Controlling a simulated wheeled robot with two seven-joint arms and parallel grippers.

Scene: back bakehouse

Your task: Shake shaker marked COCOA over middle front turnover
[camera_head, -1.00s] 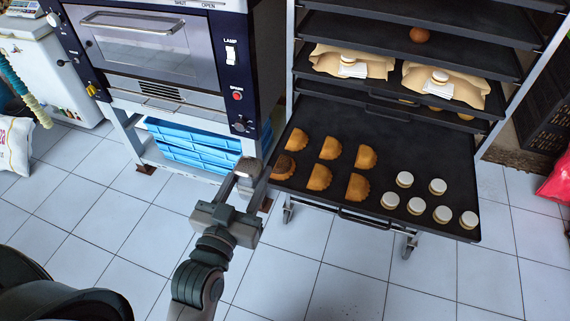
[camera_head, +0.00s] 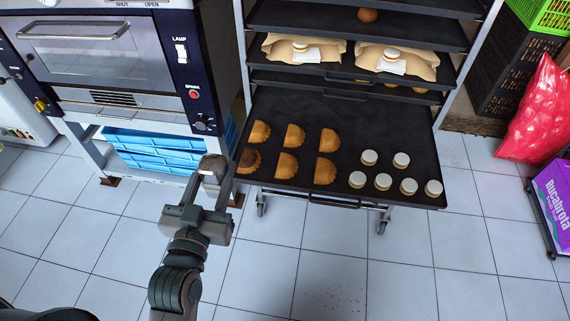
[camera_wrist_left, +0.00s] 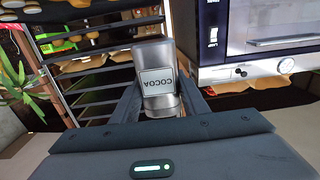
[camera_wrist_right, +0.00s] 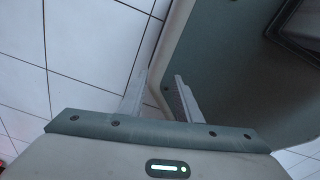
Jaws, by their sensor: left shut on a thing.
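The shaker marked COCOA (camera_wrist_left: 158,85) is a grey cylinder with a white label, upside down in the left wrist view. My left gripper (camera_head: 205,188) is shut around it. In the head view the shaker (camera_head: 212,166) is left of the tray's front left corner, not above the middle front turnover. The middle front turnover (camera_head: 286,166) is golden and lies on the dark tray (camera_head: 385,130). The front left turnover (camera_head: 248,161) looks darker on top, partly hidden near the shaker. My right gripper (camera_wrist_right: 160,78) is open and empty; it is outside the head view.
Other turnovers (camera_head: 328,140) and several white-topped round pastries (camera_head: 401,160) share the tray. Rack shelves (camera_head: 340,25) stand above it. An oven (camera_head: 110,60) over blue crates (camera_head: 160,150) is at left. A red sack (camera_head: 535,110) and purple box (camera_head: 555,195) are at right. Floor in front is clear.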

